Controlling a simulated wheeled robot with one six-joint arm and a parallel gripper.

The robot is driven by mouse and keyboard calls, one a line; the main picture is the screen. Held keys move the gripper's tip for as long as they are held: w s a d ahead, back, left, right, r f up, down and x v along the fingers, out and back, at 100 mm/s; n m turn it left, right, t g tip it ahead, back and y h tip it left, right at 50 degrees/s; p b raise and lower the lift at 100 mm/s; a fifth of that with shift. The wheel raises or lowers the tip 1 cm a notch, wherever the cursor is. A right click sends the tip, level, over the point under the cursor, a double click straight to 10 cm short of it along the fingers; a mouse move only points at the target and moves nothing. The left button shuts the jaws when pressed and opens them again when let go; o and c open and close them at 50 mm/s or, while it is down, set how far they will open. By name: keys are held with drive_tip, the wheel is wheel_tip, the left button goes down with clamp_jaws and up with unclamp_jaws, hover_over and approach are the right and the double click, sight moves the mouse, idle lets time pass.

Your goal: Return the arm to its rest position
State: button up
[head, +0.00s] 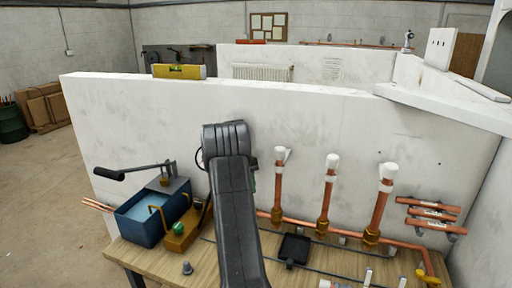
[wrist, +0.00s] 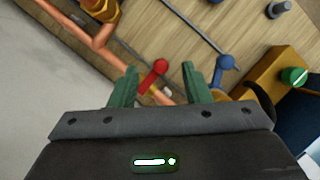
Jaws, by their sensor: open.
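My gripper (wrist: 158,88) shows in the wrist view with its two green fingers apart and nothing between them. It hangs over the bench edge, with a red-handled valve (wrist: 155,74) and a copper pipe beyond the fingers. In the head view my arm rises in the middle, in front of the white partition wall (head: 330,120). The gripper itself is hidden behind the arm there. Whether the fingers touch the valve cannot be told.
A wooden bench (head: 150,258) carries a blue water tank (head: 142,224) with a pump handle, a brass block (head: 182,234), a black tray (head: 295,248) and several upright copper pipes (head: 326,195) with white caps.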

wheel_tip(320, 180, down, 8)
drive_tip(key=shift+d+f+p, duration=0.1)
drive_tip(key=shift+f+p, duration=0.15)
drive_tip(key=shift+p, duration=0.5)
drive_tip(key=shift+s+n, duration=0.1)
drive_tip(key=shift+n, duration=0.2)
drive_tip(key=shift+r, duration=0.1)
